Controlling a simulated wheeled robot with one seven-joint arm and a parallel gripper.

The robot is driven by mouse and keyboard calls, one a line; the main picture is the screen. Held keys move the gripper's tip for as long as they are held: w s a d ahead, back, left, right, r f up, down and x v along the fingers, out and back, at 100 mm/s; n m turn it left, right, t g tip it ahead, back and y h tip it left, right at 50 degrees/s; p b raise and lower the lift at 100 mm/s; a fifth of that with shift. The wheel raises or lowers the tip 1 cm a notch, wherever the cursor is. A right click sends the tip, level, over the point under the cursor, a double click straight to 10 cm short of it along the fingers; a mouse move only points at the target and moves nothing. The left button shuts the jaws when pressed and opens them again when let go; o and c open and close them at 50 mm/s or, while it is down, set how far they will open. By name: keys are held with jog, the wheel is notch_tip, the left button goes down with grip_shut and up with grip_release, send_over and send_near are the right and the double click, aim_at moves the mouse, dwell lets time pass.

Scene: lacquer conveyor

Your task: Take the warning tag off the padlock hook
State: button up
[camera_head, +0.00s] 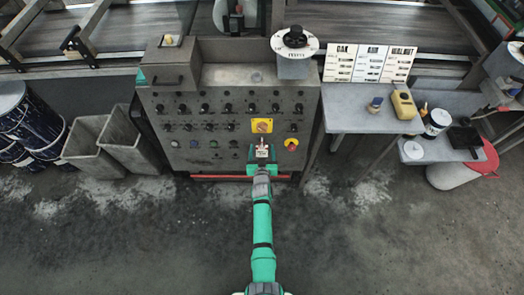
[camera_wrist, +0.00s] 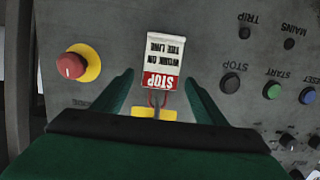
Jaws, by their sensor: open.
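The warning tag (camera_wrist: 161,58) is a small white card with a red STOP band, upside down in the wrist view. It hangs against the grey control panel from red and grey hook parts (camera_wrist: 155,98) below a yellow plate (camera_wrist: 153,113). In the head view the tag (camera_head: 262,151) is small, under the yellow switch plate (camera_head: 262,126). My gripper (camera_wrist: 163,84) is open, its green fingers on either side of the tag's STOP end with gaps to both. It also shows at the panel in the head view (camera_head: 262,166). Contact with the panel cannot be told.
A red mushroom button (camera_wrist: 72,66) on yellow sits beside the tag. Black, green and blue buttons (camera_wrist: 271,90) lie on the other side. A side table (camera_head: 350,118) stands right of the panel, grey bins (camera_head: 125,145) left. The floor in front is clear.

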jog(key=c, duration=1.1)
jog(key=shift+r, duration=0.1)
jog(key=shift+c, duration=0.2)
jog(key=shift+r, duration=0.75)
jog(key=s+r, duration=0.1)
jog(key=s, duration=1.7)
jog(key=shift+r, duration=0.3)
jog(key=shift+s, duration=0.3)
jog(key=s, duration=0.7)
jog(key=shift+s, duration=0.2)
